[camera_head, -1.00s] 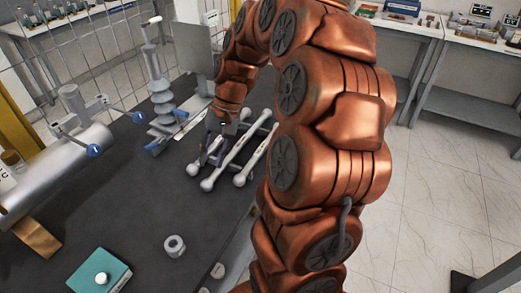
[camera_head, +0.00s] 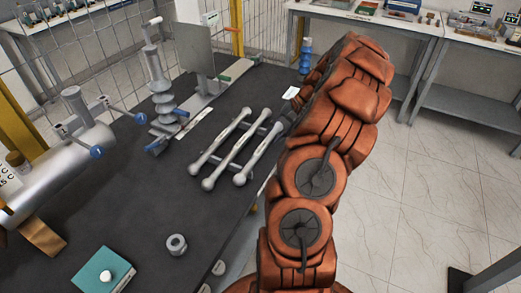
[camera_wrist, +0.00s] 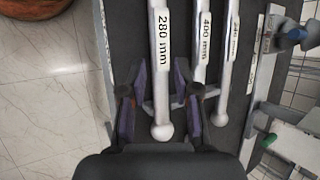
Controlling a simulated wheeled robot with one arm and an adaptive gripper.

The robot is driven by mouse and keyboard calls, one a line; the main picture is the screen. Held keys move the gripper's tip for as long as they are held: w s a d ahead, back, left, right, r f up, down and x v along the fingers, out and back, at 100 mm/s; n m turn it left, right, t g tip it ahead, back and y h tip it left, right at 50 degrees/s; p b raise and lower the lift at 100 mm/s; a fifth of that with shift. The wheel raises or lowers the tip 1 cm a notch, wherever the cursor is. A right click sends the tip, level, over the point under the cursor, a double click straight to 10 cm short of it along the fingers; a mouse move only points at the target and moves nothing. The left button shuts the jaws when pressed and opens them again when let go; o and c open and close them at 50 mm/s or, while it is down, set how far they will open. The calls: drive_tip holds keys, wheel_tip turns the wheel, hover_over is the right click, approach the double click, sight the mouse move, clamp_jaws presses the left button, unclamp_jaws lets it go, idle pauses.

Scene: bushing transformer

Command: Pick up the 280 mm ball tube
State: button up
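Three pale ball tubes lie side by side on the dark table. In the wrist view the 280 mm ball tube (camera_wrist: 161,95) is the one nearest the table edge, with its label at the top and its ball end towards me. In the head view it is the rightmost tube (camera_head: 258,153). My gripper (camera_wrist: 160,72) is open, with one purple-padded finger on each side of this tube and visible gaps between. The 400 mm tube (camera_wrist: 200,65) is just right of the right finger. A third tube (camera_wrist: 227,65) lies beyond it.
A metal nut (camera_head: 176,244) and a teal box (camera_head: 102,271) lie at the front. The middle of the table (camera_head: 140,200) is clear. A wire fence (camera_head: 85,55) runs behind.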

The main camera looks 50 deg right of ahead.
sight(264, 147)
drive_tip(key=shift+p+x, duration=0.6)
drive_tip(key=shift+x, duration=0.6)
drive_tip(key=shift+p+x, duration=0.7)
drive_tip(key=shift+x, duration=1.25)
drive_tip(key=shift+s+d, duration=0.1)
clamp_jaws()
